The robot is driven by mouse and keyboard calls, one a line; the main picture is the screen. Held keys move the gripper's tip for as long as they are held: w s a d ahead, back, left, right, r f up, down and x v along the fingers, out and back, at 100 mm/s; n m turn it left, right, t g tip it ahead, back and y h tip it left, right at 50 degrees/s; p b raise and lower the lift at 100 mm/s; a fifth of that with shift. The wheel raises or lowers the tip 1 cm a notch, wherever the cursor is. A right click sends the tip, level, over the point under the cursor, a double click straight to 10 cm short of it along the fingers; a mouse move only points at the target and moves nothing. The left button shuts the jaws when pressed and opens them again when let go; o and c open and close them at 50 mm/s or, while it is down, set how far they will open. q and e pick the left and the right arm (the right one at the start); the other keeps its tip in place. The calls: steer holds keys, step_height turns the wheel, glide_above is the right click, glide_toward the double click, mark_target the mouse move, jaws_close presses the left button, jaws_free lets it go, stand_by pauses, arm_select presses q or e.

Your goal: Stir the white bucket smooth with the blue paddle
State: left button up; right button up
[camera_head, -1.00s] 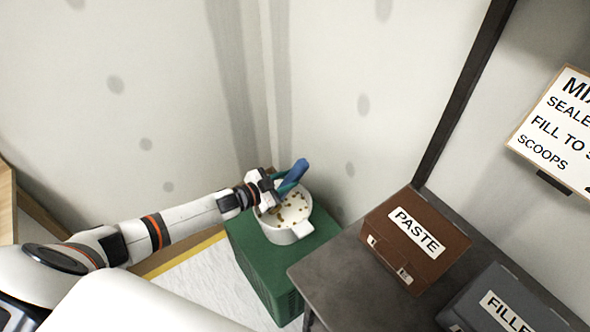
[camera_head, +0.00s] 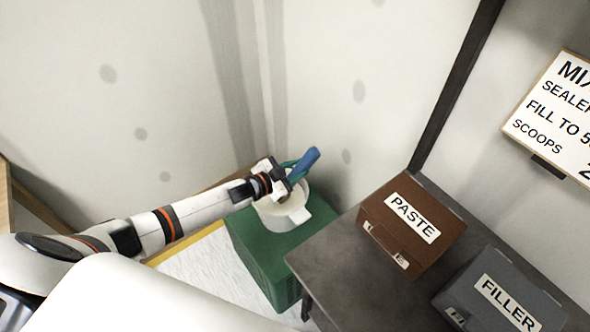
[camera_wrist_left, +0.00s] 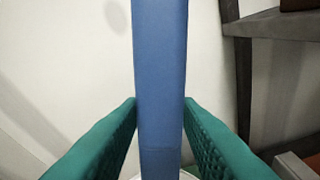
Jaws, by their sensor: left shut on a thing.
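The white bucket (camera_head: 268,215) stands upright on a green block in the corner, its tab handle toward the right. My left gripper (camera_head: 291,176) is over the bucket and shut on the blue paddle (camera_head: 308,161). The paddle's handle leans up to the right; its lower end is hidden by the gripper and the bucket. In the left wrist view the blue handle (camera_wrist_left: 160,70) runs between the green fingers (camera_wrist_left: 160,120). The little of the bucket's contents that shows looks plain white; the rest is hidden behind my gripper. My right gripper is out of view.
The green block (camera_head: 262,258) carries the bucket. A dark grey table (camera_head: 335,285) at the right holds a brown PASTE box (camera_head: 395,245) and a grey FILLER box (camera_head: 480,310). Walls close in behind the bucket. A sign (camera_head: 555,120) hangs at the right.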

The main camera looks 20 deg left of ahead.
mark_target(307, 158)
arm_select(q)
steer(key=shift+r, duration=0.15)
steer(key=r+p, duration=0.1)
steer(key=d+r+p, duration=0.1)
steer(key=r+p, duration=0.1)
steer(key=d+r+p, duration=0.1)
steer(key=r+p, duration=0.1)
steer(key=shift+r, duration=0.15)
steer(key=r+p, duration=0.1)
steer(key=d+r+p, duration=0.1)
steer(key=r+p, duration=0.1)
steer(key=shift+d+r+p, duration=0.3)
steer(key=shift+d+p, duration=0.05)
steer(key=shift+d, duration=0.05)
step_height(307, 158, up, 5)
steer(key=p, duration=0.4)
